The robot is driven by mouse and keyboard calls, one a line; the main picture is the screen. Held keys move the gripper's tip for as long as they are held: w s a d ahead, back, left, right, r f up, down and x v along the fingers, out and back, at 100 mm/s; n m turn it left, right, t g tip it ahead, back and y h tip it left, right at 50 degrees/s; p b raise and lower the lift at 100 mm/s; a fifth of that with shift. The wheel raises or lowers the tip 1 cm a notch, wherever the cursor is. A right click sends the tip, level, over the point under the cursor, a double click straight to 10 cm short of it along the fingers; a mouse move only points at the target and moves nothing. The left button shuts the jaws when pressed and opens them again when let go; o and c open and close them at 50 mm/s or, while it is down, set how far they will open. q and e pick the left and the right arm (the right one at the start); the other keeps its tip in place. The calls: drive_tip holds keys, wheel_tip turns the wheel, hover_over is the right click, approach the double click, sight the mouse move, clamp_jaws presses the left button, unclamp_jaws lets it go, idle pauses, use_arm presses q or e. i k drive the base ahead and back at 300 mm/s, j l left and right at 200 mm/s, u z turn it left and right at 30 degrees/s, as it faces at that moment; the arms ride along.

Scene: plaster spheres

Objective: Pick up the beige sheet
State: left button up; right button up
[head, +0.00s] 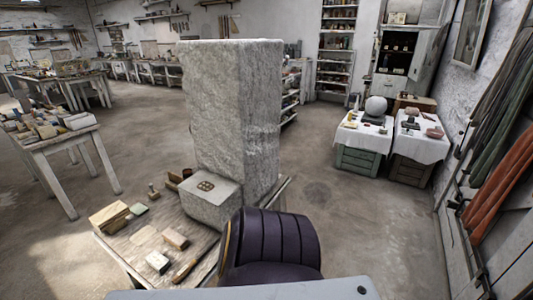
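A flat, thin beige sheet (145,235) lies on the wooden bench (118,254) in front of me, in the lower left of the head view. It lies behind a pale block (157,262) and to the left of a tan block (175,238). A small green piece (138,209) lies just behind it. Its top looks uncovered. Neither of my grippers shows in the head view.
A tall rough stone block (230,110) and a lower stone block (211,203) stand on the bench. A stack of wooden blocks (109,217) and a wooden-handled tool (184,271) lie nearby. Open floor lies between.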

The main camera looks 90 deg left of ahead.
sight(110, 215)
drive_tip(key=u, duration=4.3)
